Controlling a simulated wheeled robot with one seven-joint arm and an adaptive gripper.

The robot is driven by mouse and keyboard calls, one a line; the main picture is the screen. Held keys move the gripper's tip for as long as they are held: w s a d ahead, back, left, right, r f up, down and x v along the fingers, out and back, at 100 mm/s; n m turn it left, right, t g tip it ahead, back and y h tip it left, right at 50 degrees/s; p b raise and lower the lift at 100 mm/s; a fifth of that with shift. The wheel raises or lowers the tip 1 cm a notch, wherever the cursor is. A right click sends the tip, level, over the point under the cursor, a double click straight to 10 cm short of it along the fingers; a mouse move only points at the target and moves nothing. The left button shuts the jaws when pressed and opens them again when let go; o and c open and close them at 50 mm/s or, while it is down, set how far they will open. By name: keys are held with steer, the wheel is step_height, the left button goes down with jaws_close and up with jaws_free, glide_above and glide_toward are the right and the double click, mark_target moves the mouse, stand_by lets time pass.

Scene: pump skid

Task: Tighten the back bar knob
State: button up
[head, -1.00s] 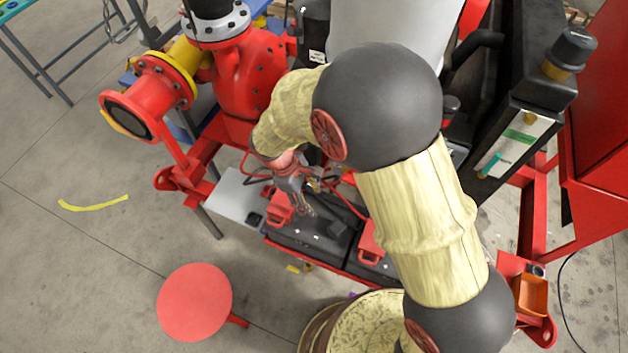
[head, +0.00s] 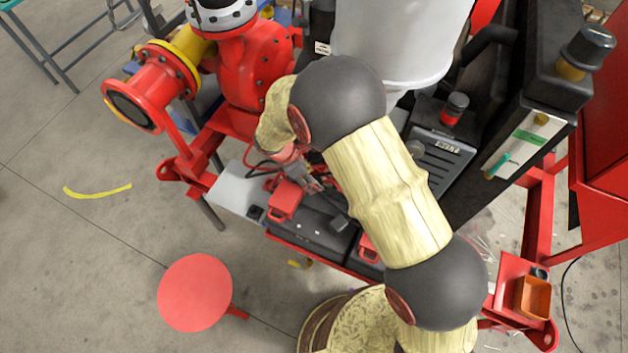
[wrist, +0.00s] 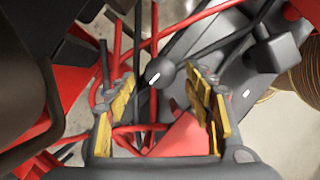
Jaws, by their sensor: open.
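My gripper (head: 314,186) is above the black battery boxes (head: 305,232), pointing down at them. In the wrist view my gripper (wrist: 160,92) is open, with yellow-padded fingers on both sides and nothing held. A dark rounded knob (wrist: 160,72) with a white mark shows between and just beyond the fingertips, apparently the back bar knob. I see no contact with it; its depth is hard to judge. A second dark grey knob-like piece (wrist: 276,53) shows farther right in the wrist view. In the head view the back knob is hidden by my gripper.
Red and black cables (wrist: 142,35) run close around the fingers. The red pump (head: 245,75) and frame stand at left, a black cabinet (head: 515,110) at right. A red stool (head: 195,292) stands on open floor.

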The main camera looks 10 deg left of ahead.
steer(key=shift+x, duration=1.25)
steer(key=shift+c, duration=1.1)
steer(key=c, duration=0.9)
steer(key=shift+c, duration=0.2)
